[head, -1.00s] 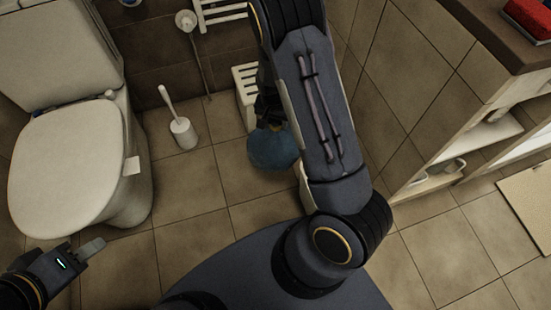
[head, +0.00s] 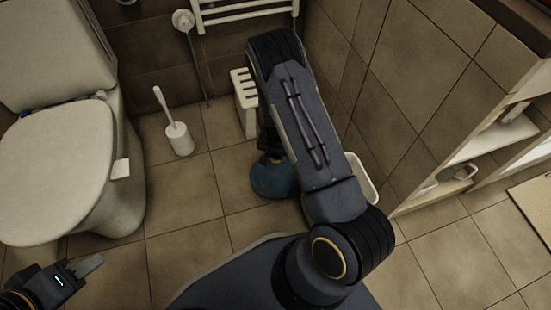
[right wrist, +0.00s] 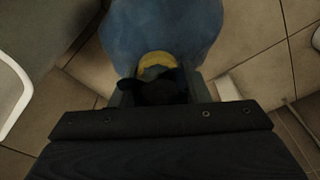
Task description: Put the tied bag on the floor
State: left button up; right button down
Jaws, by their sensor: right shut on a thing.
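The tied bag (head: 272,180) is a round blue bag, partly hidden behind my right arm in the head view. In the right wrist view the blue bag (right wrist: 160,28) hangs from or sits at the fingers, with a yellow tie around its neck and a dark top. My right gripper (right wrist: 160,88) is shut on this neck. Whether the bag touches the floor (head: 185,195) cannot be told. My left gripper (head: 88,265) is at the lower left beside the toilet, away from the bag; its jaw gap cannot be made out.
A toilet (head: 60,165) stands at the left. A toilet brush (head: 178,135) and a white slotted container (head: 243,105) stand near the back wall. A white bin-like rim (head: 362,180) shows behind my right arm. Shelves (head: 485,150) line the right. Floor between toilet and bag is clear.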

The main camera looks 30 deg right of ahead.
jog(key=shift+f, duration=0.95)
jog(key=c, duration=0.8)
grip_release()
